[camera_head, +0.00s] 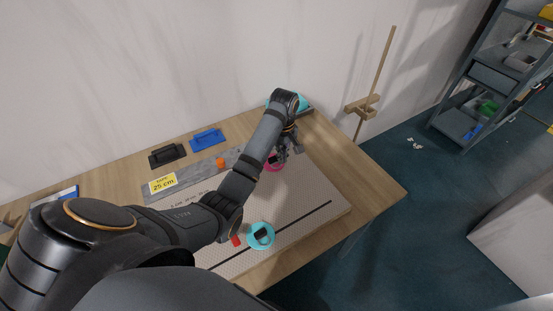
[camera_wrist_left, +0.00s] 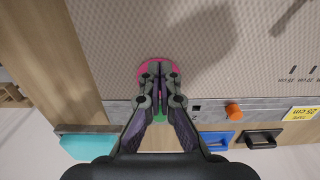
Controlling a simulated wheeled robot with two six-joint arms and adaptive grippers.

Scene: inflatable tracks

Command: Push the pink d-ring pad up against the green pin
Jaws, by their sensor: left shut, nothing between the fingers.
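The pink d-ring pad (camera_head: 271,167) lies on the pale patterned mat (camera_head: 306,188), partly hidden by my left gripper (camera_head: 281,156). In the left wrist view, the pink pad (camera_wrist_left: 142,73) shows as a rim around the fingertips of the left gripper (camera_wrist_left: 158,68), which is shut and empty. The fingertips are over or at the pad; I cannot tell whether they touch it. A green thing, likely the green pin (camera_wrist_left: 160,117), shows between the finger links. I cannot make it out in the head view. My right gripper is out of view.
A turquoise pad (camera_head: 251,239) and a small red piece (camera_head: 236,241) lie near the mat's front. A grey strip with an orange pin (camera_head: 220,162) and yellow card (camera_head: 162,184) edges the back. Blue (camera_head: 207,139) and black (camera_head: 167,155) handled tools lie behind it.

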